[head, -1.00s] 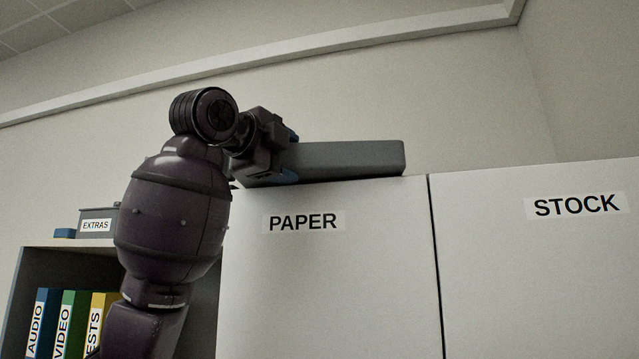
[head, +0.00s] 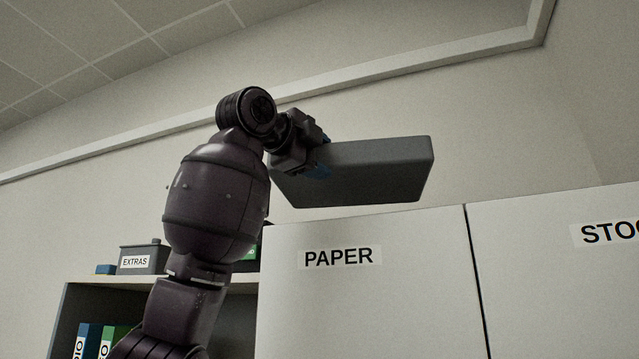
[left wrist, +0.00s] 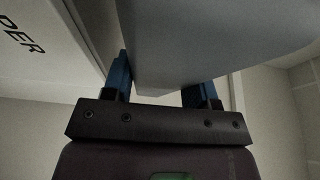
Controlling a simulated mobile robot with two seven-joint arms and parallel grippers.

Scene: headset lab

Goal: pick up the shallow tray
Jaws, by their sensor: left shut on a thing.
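The shallow tray (head: 365,172) is grey, with its underside facing me in the head view. It is held in the air above the top of the white cabinet marked PAPER, apart from it and slightly tilted. My left gripper (head: 322,157) is shut on the tray's left end. In the left wrist view the tray (left wrist: 215,45) fills the upper middle, between the blue fingers of my left gripper (left wrist: 160,85). The tray's inside is hidden from below. My right gripper is not in view.
The PAPER cabinet (head: 370,305) stands under the tray, with the STOCK cabinet (head: 560,290) to its right. To the left, a lower shelf unit (head: 160,287) carries a grey EXTRAS bin (head: 143,259) and a small blue item (head: 106,269). Air around the tray is clear.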

